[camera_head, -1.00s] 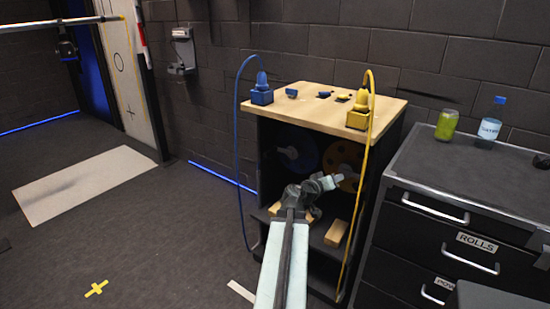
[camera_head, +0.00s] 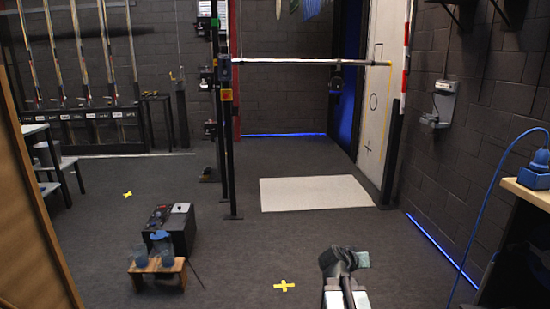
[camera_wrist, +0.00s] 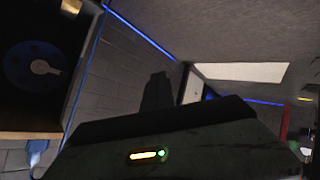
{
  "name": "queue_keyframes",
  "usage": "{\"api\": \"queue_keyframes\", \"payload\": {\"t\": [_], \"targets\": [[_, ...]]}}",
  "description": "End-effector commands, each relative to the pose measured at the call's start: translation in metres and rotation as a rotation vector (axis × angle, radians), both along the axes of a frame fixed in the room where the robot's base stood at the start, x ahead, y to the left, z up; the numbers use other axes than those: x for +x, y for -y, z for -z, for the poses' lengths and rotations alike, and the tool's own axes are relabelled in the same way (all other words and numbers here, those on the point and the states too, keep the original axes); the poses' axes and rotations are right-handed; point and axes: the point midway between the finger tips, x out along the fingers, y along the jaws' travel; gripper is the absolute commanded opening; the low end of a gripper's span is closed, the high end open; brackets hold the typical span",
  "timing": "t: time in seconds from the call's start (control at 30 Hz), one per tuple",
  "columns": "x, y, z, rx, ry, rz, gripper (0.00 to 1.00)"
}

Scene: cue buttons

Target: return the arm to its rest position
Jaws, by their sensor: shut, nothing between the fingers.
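My gripper (camera_head: 362,259) shows at the bottom of the head view, right of centre, at the end of my folded-looking arm. It is in front of open grey floor and touches nothing. Its fingers are small and partly hidden there; they look shut and empty. In the wrist view a dark part of my gripper with a small yellow and green light fills the lower middle, and the fingertips cannot be made out.
A wooden-topped cabinet (camera_head: 528,193) with a blue connector (camera_head: 536,170) stands at the right edge. A low wooden stool (camera_head: 157,266) and a black box (camera_head: 178,228) stand at left. A post (camera_head: 229,150) and crossbar stand beyond. The floor between is clear.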

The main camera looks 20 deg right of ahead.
Motion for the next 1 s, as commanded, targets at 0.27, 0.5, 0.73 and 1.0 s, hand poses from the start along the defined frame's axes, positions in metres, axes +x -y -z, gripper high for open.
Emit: {"api": "queue_keyframes", "payload": {"t": [0.27,0.5,0.73,1.0], "targets": [[0.012,-0.212,0.067,0.326,-0.234,-0.226,0.0],[-0.046,-0.314,0.104,0.634,-0.527,-0.378,0.0],[-0.078,-0.341,0.055,0.725,-0.698,-0.499,0.0],[-0.078,-0.341,-0.04,0.723,-0.695,-0.496,0.0]]}}
